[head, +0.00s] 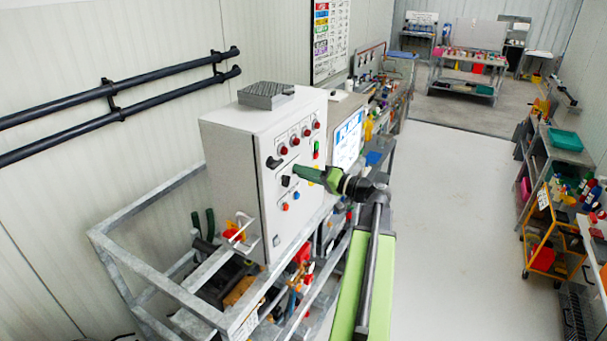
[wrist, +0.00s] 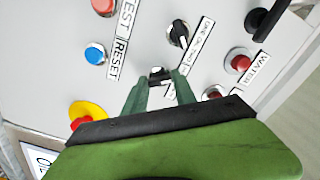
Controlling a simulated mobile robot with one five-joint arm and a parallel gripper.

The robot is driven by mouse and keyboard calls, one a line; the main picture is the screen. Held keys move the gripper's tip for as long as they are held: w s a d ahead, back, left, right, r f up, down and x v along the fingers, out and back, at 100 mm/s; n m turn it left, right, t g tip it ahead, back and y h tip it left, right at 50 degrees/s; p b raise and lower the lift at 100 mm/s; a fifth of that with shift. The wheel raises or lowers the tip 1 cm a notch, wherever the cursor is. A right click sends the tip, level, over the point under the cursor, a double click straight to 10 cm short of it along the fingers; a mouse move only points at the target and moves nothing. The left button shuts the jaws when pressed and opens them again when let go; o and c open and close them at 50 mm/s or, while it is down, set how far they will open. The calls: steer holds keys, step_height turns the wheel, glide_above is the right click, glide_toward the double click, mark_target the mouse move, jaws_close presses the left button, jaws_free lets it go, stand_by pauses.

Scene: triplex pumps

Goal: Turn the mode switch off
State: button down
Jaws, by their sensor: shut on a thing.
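The mode switch appears to be the small black knob (wrist: 158,74) on the white control panel, with its label mostly hidden by a finger. My gripper (wrist: 160,86) has its two green fingers on either side of this knob and is shut on it. In the head view my gripper (head: 297,172) reaches the panel front from the right and hides that knob. Another black rotary knob (wrist: 179,34) with its own long label sits just above in the wrist view. It also shows in the head view (head: 286,181). The exact pointer position of the held knob is hard to read.
Around the knob are a blue reset button (wrist: 95,53), a red button (wrist: 103,6), a red lamp (wrist: 239,62), a large black handle (wrist: 264,22) and a yellow-ringed stop button (wrist: 87,115). The cabinet (head: 228,170) stands in a grey frame (head: 140,265).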

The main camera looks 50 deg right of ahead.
steer(key=m, duration=0.6)
steer(key=shift+m, duration=0.4)
stand_by(0.4)
steer(key=c, duration=1)
jaws_free()
steer(key=shift+s, duration=0.1)
steer(key=v, duration=1.7)
steer(key=shift+s, duration=0.15)
